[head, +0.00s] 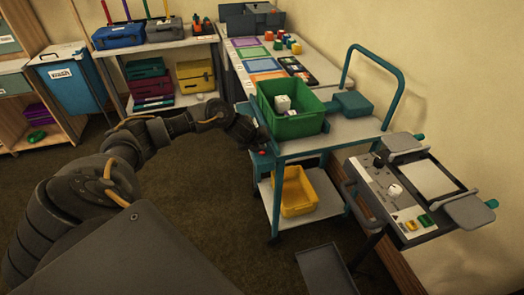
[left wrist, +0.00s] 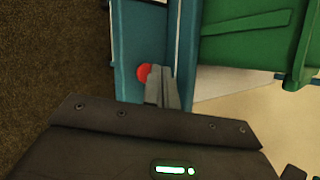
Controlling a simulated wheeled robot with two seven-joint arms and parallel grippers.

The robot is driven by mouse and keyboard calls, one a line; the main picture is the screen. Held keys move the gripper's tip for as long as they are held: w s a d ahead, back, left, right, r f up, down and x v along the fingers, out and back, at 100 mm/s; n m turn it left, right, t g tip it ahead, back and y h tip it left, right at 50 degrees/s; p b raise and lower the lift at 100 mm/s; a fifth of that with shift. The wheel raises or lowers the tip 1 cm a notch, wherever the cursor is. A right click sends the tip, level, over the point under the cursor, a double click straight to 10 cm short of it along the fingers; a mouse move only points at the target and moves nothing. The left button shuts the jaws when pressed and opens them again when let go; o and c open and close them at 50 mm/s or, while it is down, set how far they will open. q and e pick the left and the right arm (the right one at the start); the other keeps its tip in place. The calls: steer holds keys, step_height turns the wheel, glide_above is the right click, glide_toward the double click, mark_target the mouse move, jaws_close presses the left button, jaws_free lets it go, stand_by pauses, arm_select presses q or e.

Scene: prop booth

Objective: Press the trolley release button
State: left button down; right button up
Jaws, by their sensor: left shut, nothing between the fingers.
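The trolley (head: 350,128) is a teal-framed cart with pale shelves at the right of the head view. Its release button is a small red disc (head: 262,153) on the teal end, at the near left corner. In the left wrist view the red button (left wrist: 143,73) shows on the teal frame, partly covered by my fingers. My left gripper (head: 257,143) is shut and empty, its fingertips (left wrist: 161,72) just right of the button's visible part. I cannot tell whether they touch it. My right gripper is not in view.
A green crate (head: 291,126) holding white blocks stands on the trolley top. A yellow bin (head: 297,193) sits on its lower shelf. A grey control stand (head: 385,203) stands close on the right. Open carpet (head: 200,205) lies left of the trolley.

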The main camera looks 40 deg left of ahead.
arm_select(q)
steer(key=shift+f+b, duration=0.35)
steer(key=shift+f, duration=0.2)
steer(key=shift+r, duration=0.1)
stand_by(0.5)
steer(key=shift+r+p, duration=0.85)
steer(key=shift+p, duration=0.05)
step_height(320, 180, up, 5)
steer(key=p, duration=0.4)
steer(key=shift+p, duration=0.4)
stand_by(0.3)
